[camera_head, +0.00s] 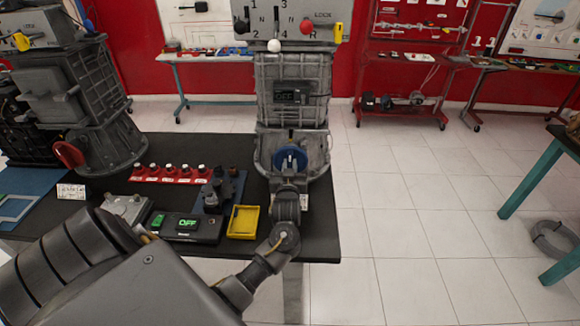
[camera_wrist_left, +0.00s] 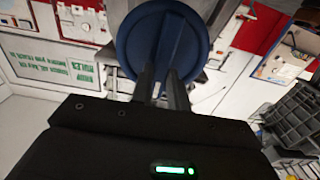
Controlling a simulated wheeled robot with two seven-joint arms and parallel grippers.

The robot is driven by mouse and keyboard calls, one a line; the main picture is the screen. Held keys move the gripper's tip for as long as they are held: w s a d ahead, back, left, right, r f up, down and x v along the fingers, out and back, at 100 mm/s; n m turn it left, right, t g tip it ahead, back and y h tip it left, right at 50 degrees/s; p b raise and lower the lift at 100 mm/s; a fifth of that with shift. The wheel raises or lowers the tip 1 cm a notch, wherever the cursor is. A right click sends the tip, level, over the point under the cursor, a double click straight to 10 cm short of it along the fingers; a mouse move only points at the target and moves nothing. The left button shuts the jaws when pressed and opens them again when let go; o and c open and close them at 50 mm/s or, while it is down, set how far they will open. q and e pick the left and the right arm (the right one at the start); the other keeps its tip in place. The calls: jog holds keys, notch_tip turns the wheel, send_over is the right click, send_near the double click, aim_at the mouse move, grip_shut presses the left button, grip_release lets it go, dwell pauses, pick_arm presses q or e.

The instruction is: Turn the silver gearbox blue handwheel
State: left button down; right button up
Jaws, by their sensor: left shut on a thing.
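The silver gearbox (camera_head: 292,90) stands upright at the right part of the black table. Its blue handwheel (camera_head: 290,157) is low on the front face. My left gripper (camera_head: 289,178) reaches up to the wheel from below and in front. In the left wrist view the blue handwheel (camera_wrist_left: 165,40) fills the upper middle, and the two fingers of my left gripper (camera_wrist_left: 163,80) are shut on its raised centre bar. The finger tips partly hide the lower part of the wheel. My right gripper does not show.
A yellow tray (camera_head: 243,222), a black box with a green OFF display (camera_head: 187,228) and a row of red holders (camera_head: 168,174) lie on the black table (camera_head: 325,240) left of the gripper. Another gearbox with a red handwheel (camera_head: 69,154) stands at left.

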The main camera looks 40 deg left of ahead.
pick_arm(q)
jog(key=shift+d+r+m+p, duration=0.1)
jog(key=shift+r+m+p, duration=0.05)
jog(key=shift+m+p, duration=0.55)
jog(key=m+p, duration=0.4)
jog(key=m, duration=0.2)
jog(key=f+m+p, duration=0.1)
jog(key=m+p, duration=0.3)
jog(key=m, duration=0.2)
jog(key=w+d+f+m+p, duration=0.1)
jog(key=m+p, duration=0.3)
jog(key=m, duration=0.2)
jog(key=shift+m, duration=0.7)
jog(key=c, duration=1.4)
grip_release()
jog(key=shift+f, duration=0.1)
jog(key=shift+o, duration=0.2)
